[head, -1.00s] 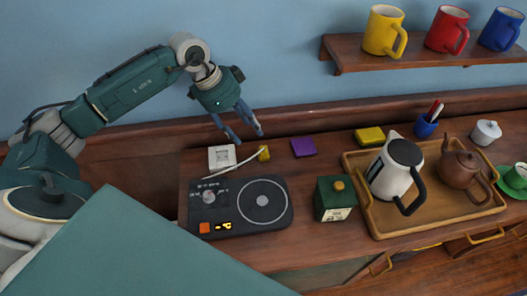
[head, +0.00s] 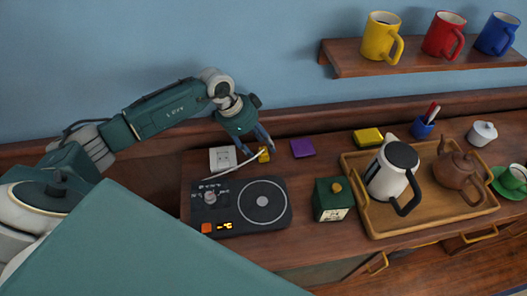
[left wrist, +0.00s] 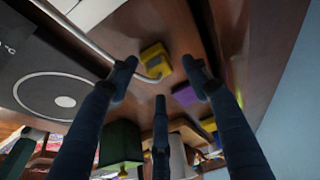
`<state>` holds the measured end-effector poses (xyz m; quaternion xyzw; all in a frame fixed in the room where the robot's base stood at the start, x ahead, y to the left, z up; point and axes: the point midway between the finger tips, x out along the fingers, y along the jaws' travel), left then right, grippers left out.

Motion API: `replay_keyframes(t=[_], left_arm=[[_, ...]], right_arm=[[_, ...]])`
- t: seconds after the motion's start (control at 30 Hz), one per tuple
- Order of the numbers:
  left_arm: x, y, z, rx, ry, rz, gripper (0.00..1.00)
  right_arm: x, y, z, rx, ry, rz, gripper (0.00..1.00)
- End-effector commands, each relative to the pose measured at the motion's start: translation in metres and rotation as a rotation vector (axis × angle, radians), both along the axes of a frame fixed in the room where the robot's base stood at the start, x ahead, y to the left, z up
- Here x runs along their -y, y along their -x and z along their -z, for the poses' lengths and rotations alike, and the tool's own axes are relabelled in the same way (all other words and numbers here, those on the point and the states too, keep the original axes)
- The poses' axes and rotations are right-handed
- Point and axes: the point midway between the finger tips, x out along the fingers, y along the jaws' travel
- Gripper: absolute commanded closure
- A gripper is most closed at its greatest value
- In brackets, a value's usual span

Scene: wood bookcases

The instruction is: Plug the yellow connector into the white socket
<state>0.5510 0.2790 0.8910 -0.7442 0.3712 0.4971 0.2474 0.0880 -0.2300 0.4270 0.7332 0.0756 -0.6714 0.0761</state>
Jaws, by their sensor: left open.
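The yellow connector (head: 264,155) lies on the wooden counter at the end of a white cable, just right of the white socket (head: 222,158). In the left wrist view the connector (left wrist: 156,60) shows beyond the fingertips, between them, with the cable running off to the upper left. My left gripper (head: 258,148) is open and empty, its fingers low around the connector; I cannot tell whether they touch it. In the left wrist view the open left gripper (left wrist: 160,80) shows its three dark blue fingers spread.
A black hotplate (head: 240,206) stands in front of the socket. A purple block (head: 303,148) lies right of the connector, with a green box (head: 333,199) nearer. A wooden tray (head: 436,217) carries a kettle and teapot. The wall rises close behind the counter.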

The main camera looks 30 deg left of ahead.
Motion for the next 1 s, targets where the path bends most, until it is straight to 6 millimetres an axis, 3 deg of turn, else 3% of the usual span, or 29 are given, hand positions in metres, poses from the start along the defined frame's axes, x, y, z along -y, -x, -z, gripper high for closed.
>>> replay_keyframes(t=[0.2,0.5,0.7,1.0], left_arm=[[0.005,-0.004,0.017,-0.001,-0.001,0.000,0.52],[0.005,-0.004,0.017,0.000,-0.001,0.000,0.52],[0.005,-0.004,0.017,0.000,-0.001,0.000,0.89],[0.004,-0.004,0.017,0.000,-0.001,0.000,0.90]], right_arm=[[0.002,0.000,-0.005,0.000,0.002,-0.001,0.60],[0.006,-0.001,-0.004,0.002,0.007,0.000,0.60],[0.007,-0.002,-0.004,0.004,0.007,0.000,0.60],[0.007,-0.003,-0.004,0.006,0.007,0.001,0.60]])
